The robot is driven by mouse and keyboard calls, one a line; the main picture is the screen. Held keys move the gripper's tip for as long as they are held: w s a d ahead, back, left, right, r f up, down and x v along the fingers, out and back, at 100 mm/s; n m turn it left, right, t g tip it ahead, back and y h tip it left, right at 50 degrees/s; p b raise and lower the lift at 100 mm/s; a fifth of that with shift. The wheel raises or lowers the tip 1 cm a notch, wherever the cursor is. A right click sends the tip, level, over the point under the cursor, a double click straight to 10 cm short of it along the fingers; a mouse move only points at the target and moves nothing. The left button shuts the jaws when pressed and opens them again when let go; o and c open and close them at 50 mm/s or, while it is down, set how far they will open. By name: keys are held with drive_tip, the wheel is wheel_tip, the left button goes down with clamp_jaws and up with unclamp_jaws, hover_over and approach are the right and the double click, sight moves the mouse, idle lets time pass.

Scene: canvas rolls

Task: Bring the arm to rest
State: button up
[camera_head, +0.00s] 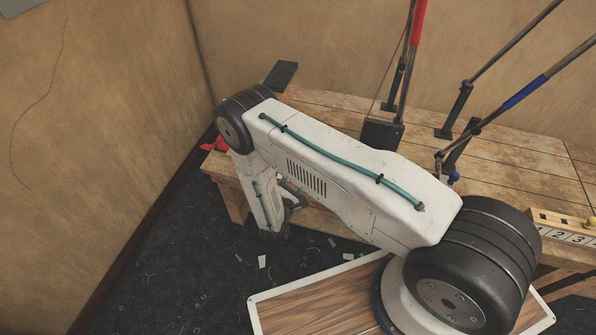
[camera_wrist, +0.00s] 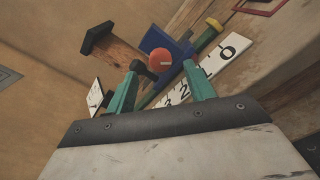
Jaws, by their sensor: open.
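My arm (camera_head: 340,180) reaches from the lower right up to an elbow at the left, then folds downward beside the front left of the wooden bench. Its far end (camera_head: 290,203) is small and partly hidden in the head view, so the gripper's fingers are hard to make out there. In the wrist view my gripper (camera_wrist: 162,88) shows two teal fingers standing apart, with nothing held between them. A red ball-like knob (camera_wrist: 159,60) and a blue block (camera_wrist: 180,52) show beyond the fingers.
The wooden bench (camera_head: 335,107) carries poles with red (camera_head: 418,22) and blue (camera_head: 525,92) sleeves and a dark block (camera_head: 281,76). A number strip (camera_head: 566,236) is at its right; the wrist view shows numbers (camera_wrist: 208,78). Walls close in at left and back. Scraps litter the dark floor (camera_head: 190,270).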

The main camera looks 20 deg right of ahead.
drive_tip(key=shift+s+a, duration=0.4)
drive_tip(key=shift+s, duration=0.15)
